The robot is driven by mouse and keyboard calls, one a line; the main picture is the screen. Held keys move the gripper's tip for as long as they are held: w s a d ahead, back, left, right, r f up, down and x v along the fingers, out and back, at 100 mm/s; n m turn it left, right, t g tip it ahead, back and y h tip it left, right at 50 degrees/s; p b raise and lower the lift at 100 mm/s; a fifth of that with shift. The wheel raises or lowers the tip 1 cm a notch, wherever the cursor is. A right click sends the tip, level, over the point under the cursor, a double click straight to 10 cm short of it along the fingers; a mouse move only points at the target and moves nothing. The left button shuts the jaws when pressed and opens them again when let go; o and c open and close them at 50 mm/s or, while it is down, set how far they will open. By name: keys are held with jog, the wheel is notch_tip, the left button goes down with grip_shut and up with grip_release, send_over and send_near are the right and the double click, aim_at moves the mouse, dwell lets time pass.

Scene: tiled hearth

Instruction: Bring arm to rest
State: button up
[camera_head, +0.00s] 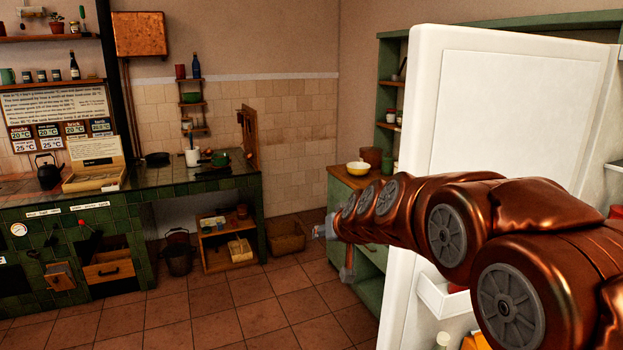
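My copper-coloured arm reaches in from the right edge and stretches leftward across the picture. My gripper (326,229) is at its left end, seen small and from the side, over the tiled floor and in front of the green cabinet.
A green-tiled hearth (130,215) with a black kettle (48,172) and an open drawer (108,268) is at left. A basket (287,238) sits in the corner. The floor (230,315) is clear at front.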

jog(key=s+d+f+g+h, duration=0.1)
jog(key=s+d+f+g, duration=0.3)
jog(key=s, duration=1.1)
jog(key=s+d+f+m+g+h, duration=0.1)
jog(key=s+d+f+g, duration=0.3)
jog(key=s, duration=1.1)
jog(key=s+d+f+g+h, duration=0.1)
jog(key=s+d+f+g, duration=0.3)
jog(key=s, duration=1.1)
notch_tip(320, 180, down, 2)
jog(key=shift+s+d+m+h, duration=0.25)
jog(key=shift+d+m+h, duration=0.05)
jog(key=shift+d, duration=0.8)
jog(key=shift+d, duration=0.15)
